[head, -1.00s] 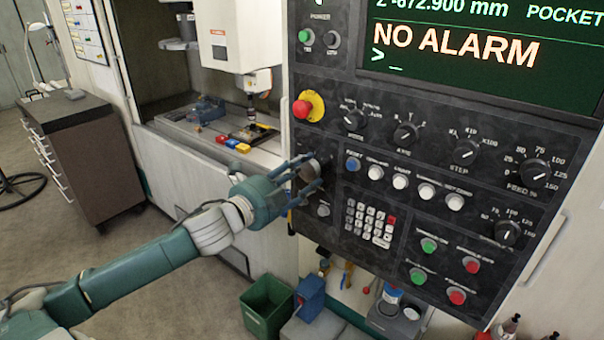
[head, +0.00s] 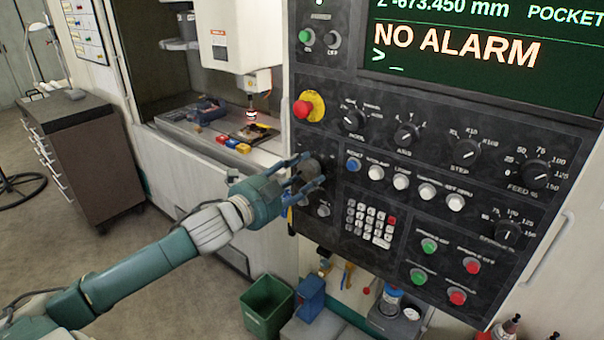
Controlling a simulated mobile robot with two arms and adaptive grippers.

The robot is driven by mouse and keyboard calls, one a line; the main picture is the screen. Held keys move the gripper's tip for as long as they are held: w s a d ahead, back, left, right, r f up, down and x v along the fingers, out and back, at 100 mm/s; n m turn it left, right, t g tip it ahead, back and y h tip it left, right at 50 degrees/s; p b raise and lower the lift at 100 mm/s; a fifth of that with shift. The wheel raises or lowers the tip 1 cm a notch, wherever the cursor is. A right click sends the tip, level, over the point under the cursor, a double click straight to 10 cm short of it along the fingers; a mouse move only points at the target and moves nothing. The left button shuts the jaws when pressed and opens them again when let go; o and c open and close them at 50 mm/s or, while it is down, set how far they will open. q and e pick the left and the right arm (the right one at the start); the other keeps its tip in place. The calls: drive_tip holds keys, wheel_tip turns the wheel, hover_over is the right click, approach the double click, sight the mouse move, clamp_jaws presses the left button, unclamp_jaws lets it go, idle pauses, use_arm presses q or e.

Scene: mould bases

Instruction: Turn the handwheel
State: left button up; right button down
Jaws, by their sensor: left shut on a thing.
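The handwheel (head: 313,168) is a dark round knob on the left side of the black control panel (head: 400,265). My left gripper (head: 306,175) reaches it from the left, its fingers around the wheel's rim and shut on it. The fingers hide part of the wheel. The screen (head: 490,50) at the top of the panel reads Z -673.450 mm and NO ALARM. My right gripper is not in view.
A red emergency button (head: 303,109) sits above the handwheel, and rotary knobs, push buttons and a keypad (head: 370,223) lie to its right. The open machine with its spindle (head: 251,108) stands behind. A drawer cabinet (head: 80,160) is at left, a green bin (head: 267,306) below.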

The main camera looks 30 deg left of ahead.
use_arm(q)
drive_tip(key=shift+d+f, duration=0.2)
drive_tip(key=shift+d, duration=0.05)
drive_tip(key=o, duration=1.1)
drive_tip(key=shift+c, duration=0.2)
drive_tip(key=shift+o, duration=0.4)
drive_tip(key=shift+d+r, duration=0.15)
drive_tip(key=shift+r, duration=0.05)
drive_tip(key=shift+s+a+f, duration=0.1)
drive_tip(key=shift+s+a, duration=0.15)
drive_tip(key=shift+s, duration=0.15)
drive_tip(key=s, duration=1.1)
drive_tip(key=shift+a+r, duration=0.3)
drive_tip(key=shift+r, duration=0.05)
